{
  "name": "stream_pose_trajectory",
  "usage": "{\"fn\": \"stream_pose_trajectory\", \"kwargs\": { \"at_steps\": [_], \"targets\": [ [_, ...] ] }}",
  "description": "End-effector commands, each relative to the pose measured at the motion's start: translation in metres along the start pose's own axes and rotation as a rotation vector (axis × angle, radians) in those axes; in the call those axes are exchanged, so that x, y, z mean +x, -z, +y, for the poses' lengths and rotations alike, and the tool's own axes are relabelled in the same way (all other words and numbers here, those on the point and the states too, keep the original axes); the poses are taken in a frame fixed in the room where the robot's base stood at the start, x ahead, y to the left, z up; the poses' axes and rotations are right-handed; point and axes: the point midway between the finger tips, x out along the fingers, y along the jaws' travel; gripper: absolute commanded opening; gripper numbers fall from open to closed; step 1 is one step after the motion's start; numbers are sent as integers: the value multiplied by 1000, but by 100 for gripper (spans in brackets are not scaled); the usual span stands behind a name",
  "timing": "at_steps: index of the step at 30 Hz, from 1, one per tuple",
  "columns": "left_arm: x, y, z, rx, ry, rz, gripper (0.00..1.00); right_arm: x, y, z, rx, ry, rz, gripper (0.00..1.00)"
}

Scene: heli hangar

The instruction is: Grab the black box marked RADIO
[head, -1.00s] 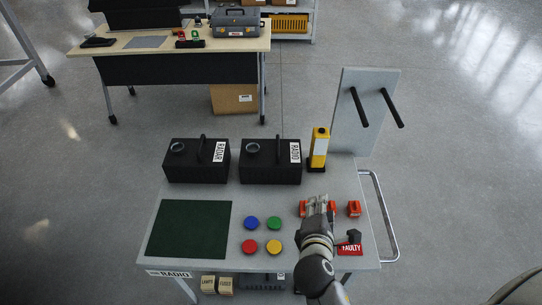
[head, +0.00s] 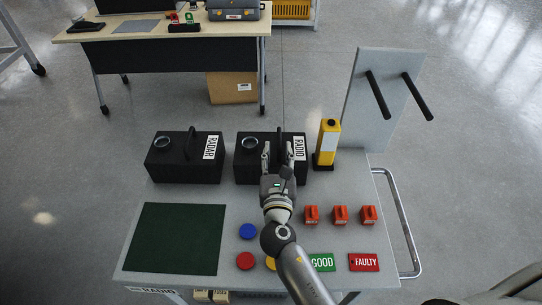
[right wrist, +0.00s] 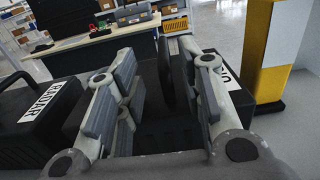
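The black box marked RADIO (head: 248,170) stands on the grey cart, with a round ring at its left, an upright handle (head: 279,142) and a white RADIO label on its right. My right gripper (head: 278,156) is over the box with its fingers apart, one on each side of the handle. In the right wrist view the open fingers (right wrist: 160,85) frame the dark handle, and the box (right wrist: 241,100) shows beside the right finger with part of its label. I cannot tell whether the fingers touch the handle. My left gripper is not in view.
A similar black box marked RADAR (head: 182,168) stands close at the left. A yellow device (head: 327,143) stands just right of the RADIO box. A grey panel with two black pegs (head: 381,95) rises at the back right. A green mat (head: 176,238) and small orange blocks (head: 340,215) lie in front.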

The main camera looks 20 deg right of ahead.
Motion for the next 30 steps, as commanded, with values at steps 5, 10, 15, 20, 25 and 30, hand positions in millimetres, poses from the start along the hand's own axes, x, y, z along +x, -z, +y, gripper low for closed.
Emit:
{"fn": "stream_pose_trajectory", "kwargs": {
  "at_steps": [5, 10, 15, 20, 25, 30],
  "targets": [
    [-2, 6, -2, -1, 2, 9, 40, 11, -1, -1, 0, 2, 0, 35],
    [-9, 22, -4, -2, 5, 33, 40, 35, -3, -4, 0, 2, -1, 35],
    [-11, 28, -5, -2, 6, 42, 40, 55, -1, -5, 1, 2, 0, 35],
    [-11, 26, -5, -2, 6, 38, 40, 59, -1, -4, 2, 1, 0, 35],
    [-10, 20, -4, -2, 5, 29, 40, 59, 0, -5, 1, 2, 0, 33],
    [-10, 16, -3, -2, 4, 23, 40, 59, 0, -5, 1, 2, 0, 11]
  ]
}}
